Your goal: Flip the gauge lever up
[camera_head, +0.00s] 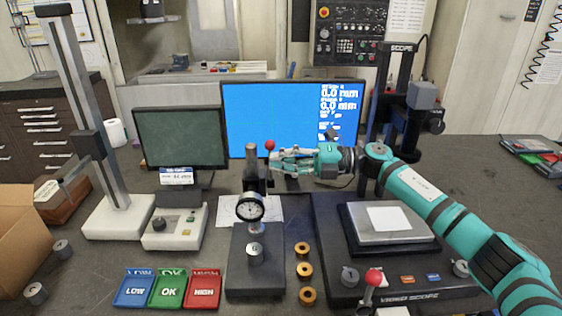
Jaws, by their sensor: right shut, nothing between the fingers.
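The dial gauge (250,209) stands upright on a black stand in the middle of the bench, its round white face toward me. A small metal cylinder (255,254) sits on the stand's base below it. The gauge lever has a red ball knob (270,146) at the top of the stand. My right gripper (278,160) reaches in from the right, with its fingers shut and empty, close beside the red knob. I cannot tell whether the fingertips touch the lever. My left gripper is out of view.
Blue, green and red trays (168,289) lie at front left. Several brass rings (304,270) lie right of the gauge base. A video scope (395,245) with a red-knobbed joystick (373,279) fills the right. Two monitors (180,137) stand behind.

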